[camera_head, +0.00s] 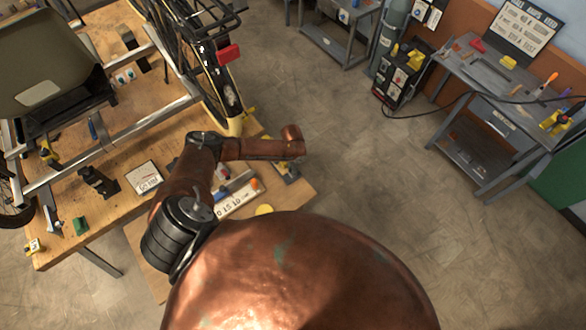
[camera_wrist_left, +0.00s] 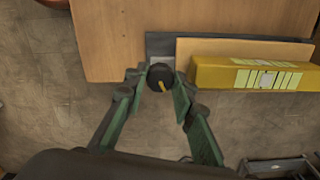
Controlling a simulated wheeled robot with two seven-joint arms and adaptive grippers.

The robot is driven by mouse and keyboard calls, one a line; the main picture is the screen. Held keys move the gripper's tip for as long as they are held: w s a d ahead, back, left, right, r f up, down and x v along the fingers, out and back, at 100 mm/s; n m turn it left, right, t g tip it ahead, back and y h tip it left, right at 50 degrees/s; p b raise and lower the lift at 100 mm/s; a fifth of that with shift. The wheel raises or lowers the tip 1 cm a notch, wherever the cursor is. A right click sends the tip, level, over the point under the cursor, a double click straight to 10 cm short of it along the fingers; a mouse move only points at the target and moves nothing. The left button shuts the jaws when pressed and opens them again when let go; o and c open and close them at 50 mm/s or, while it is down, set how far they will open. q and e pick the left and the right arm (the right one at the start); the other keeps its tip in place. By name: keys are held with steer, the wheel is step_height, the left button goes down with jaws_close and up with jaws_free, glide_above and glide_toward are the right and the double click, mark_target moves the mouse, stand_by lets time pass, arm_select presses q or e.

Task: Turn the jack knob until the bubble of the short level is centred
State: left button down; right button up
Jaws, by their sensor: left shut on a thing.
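The jack knob (camera_wrist_left: 158,74) is a round black knob with a yellow pointer mark, at the edge of a dark grey plate in the left wrist view. My left gripper (camera_wrist_left: 160,76) is shut on it, with a green-padded finger on each side. The yellow short level (camera_wrist_left: 212,73) lies on a light wooden block (camera_wrist_left: 225,48) to the right of the knob. Its pale vial window (camera_wrist_left: 285,80) has dark lines. A small pale patch shows near the window's middle, but I cannot tell for sure that it is the bubble. In the head view my forearm hides most of this spot.
The wooden workbench (camera_head: 120,222) carries the trike frame (camera_head: 120,138), a white card (camera_head: 144,177) and small parts. A numbered scale strip (camera_head: 237,200) lies beside my arm. Grey floor (camera_head: 350,150) is open to the right. A grey side table (camera_head: 480,83) stands farther right.

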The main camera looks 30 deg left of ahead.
arm_select(q)
steer(key=shift+a+m, duration=0.15)
steer(key=shift+m, duration=1.95)
steer(key=c, duration=1.9)
jaws_free()
steer(key=shift+s, duration=0.1)
steer(key=shift+r, duration=0.15)
steer(key=shift+r, duration=0.35)
step_height(320, 180, up, 11)
